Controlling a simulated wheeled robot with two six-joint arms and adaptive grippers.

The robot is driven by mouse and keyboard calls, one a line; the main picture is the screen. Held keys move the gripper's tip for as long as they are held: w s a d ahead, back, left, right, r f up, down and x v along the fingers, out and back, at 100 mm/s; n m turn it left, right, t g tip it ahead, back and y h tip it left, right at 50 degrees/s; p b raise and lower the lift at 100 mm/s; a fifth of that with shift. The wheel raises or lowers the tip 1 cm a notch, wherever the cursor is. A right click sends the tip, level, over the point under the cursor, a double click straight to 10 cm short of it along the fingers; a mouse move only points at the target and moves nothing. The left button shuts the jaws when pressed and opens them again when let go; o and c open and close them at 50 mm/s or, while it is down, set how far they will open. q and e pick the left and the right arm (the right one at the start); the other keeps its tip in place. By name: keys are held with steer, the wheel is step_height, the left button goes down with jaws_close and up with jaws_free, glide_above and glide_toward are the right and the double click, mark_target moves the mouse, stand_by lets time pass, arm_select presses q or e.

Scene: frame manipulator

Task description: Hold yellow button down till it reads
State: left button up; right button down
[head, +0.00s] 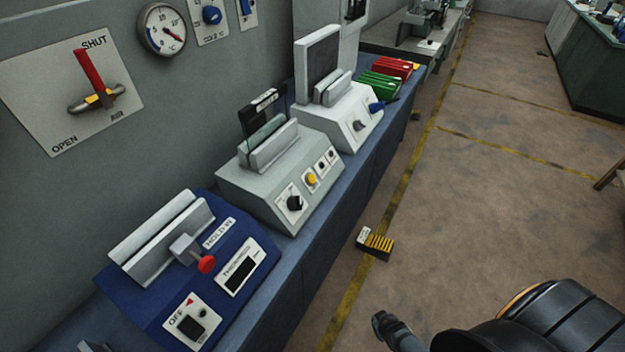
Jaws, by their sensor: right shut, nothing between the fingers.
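The yellow button (311,179) is a small round button on the sloped front of the pale grey device (240,190), in the middle of the bench. A black knob (294,203) is to its lower left, and small dark controls are to its upper right. A glass plate with a black labelled top (262,118) stands upright in the device's slot. My right gripper (382,323) is dark and shut, with nothing in it. It is at the bottom of the head view, well apart from the button. My left gripper is not in view.
A blue device (225,225) with a red knob (207,264) stands nearer on the bench. Another grey device (342,112) and red and green blocks (385,82) stand farther along. A yellow-striped item (375,243) lies on the floor. A red-handled lever (89,72) and gauge (162,29) are on the wall.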

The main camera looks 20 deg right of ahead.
mark_target(312, 178)
steer(key=w+d+r+t+b, duration=0.15)
steer(key=w+r+t, duration=0.55)
steer(key=w+r, duration=1.45)
steer(key=w+a+r+n+t+y, duration=0.1)
steer(key=w+r, duration=0.1)
steer(key=r, duration=0.5)
steer(key=w+a+r+t+y, duration=0.1)
steer(key=w+a+r+t, duration=0.1)
steer(key=r, duration=0.6)
steer(key=w+a+r+n+t+y, duration=0.1)
steer(key=w+r, duration=0.3)
steer(key=r, duration=0.4)
steer(key=shift+a+n+t, duration=0.25)
steer(key=shift+n+t, duration=0.05)
steer(key=shift+t, duration=0.4)
steer(key=w+a+f+b, duration=0.2)
steer(key=b, duration=0.5)
steer(key=w+a+f+b, duration=0.2)
steer(key=w+f+b, duration=0.1)
steer(key=b, duration=0.5)
steer(key=shift+w+a+f, duration=0.15)
steer(key=shift+w, duration=0.2)
